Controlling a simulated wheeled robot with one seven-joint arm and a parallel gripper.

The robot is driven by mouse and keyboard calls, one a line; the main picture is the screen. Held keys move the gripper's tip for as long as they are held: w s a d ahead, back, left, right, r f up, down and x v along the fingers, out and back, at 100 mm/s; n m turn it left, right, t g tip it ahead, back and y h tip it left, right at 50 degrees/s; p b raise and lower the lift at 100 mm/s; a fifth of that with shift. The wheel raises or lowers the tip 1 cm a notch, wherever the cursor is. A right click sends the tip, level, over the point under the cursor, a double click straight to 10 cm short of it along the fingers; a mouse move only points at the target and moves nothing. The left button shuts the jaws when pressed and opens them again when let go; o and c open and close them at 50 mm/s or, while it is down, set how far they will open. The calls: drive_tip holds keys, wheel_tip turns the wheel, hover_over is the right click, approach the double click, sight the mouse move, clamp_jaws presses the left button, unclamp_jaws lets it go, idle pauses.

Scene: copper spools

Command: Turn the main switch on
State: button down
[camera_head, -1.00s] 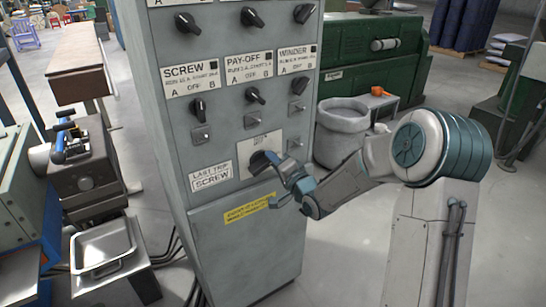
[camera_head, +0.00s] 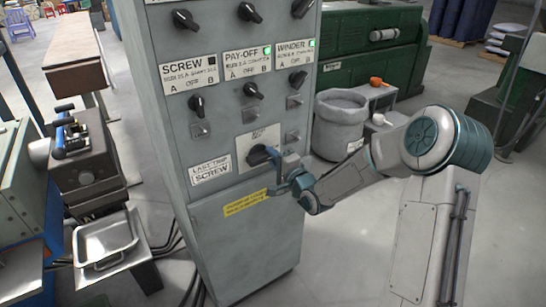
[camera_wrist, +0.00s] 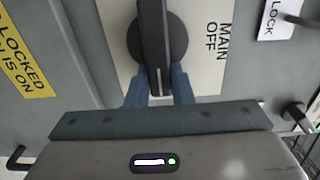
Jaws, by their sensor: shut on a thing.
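The main switch (camera_head: 257,156) is a black rotary knob on a pale plate, low on the grey cabinet's front. In the wrist view, its long handle (camera_wrist: 154,35) crosses a round dark base, beside the printed words "MAIN" and "OFF". My gripper (camera_head: 272,155) is at the switch, and its blue fingers (camera_wrist: 158,90) lie on both sides of the handle's near end, shut on it. In the head view, the fingers partly hide the knob. Green lamps glow at the PAY-OFF label (camera_head: 246,65) and the WINDER label (camera_head: 295,55); the SCREW label (camera_head: 188,75) shows none.
Several smaller knobs and latches sit above the switch on the cabinet (camera_head: 245,245). A grey bin (camera_head: 338,125) stands behind it at right. A metal tray (camera_head: 105,245) is at the left.

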drive_tip(key=c, duration=1.3)
unclamp_jaws()
drive_tip(key=shift+s+d, duration=0.1)
drive_tip(key=v, duration=1.3)
drive_tip(key=shift+s+d, duration=0.2)
drive_tip(key=shift+s, duration=0.05)
